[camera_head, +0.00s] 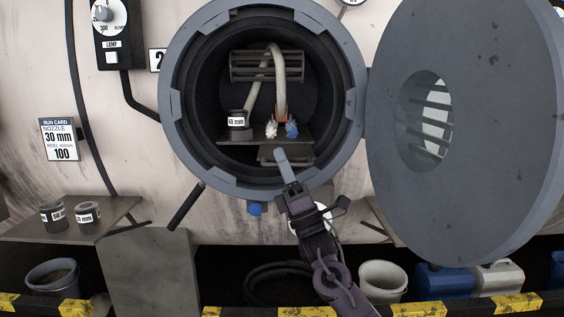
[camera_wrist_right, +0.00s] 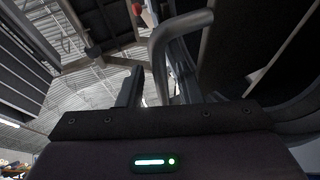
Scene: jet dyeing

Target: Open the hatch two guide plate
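Hatch two is a round grey opening (camera_head: 175,95) in the machine wall, with its door (camera_head: 470,130) swung open to the right. Inside, a slatted dark guide (camera_head: 240,68) sits high up. A flat plate (camera_head: 250,137) lies lower, with a smaller ledge (camera_head: 268,157) below it; which is the guide plate is not clear. My right gripper (camera_head: 283,160) points up at the lower rim, its finger reaching in front of the ledge. In the right wrist view its fingers (camera_wrist_right: 162,90) stand apart, with a bent grey bar (camera_wrist_right: 165,38) near them. My left gripper is out of view.
A pale rope (camera_head: 278,65), a labelled nozzle (camera_head: 238,125) and white and blue pieces (camera_head: 291,129) are inside the hatch. A shelf (camera_head: 120,207) with nozzles is at left. Buckets (camera_head: 383,280) and jugs stand below, behind a striped edge (camera_head: 305,311).

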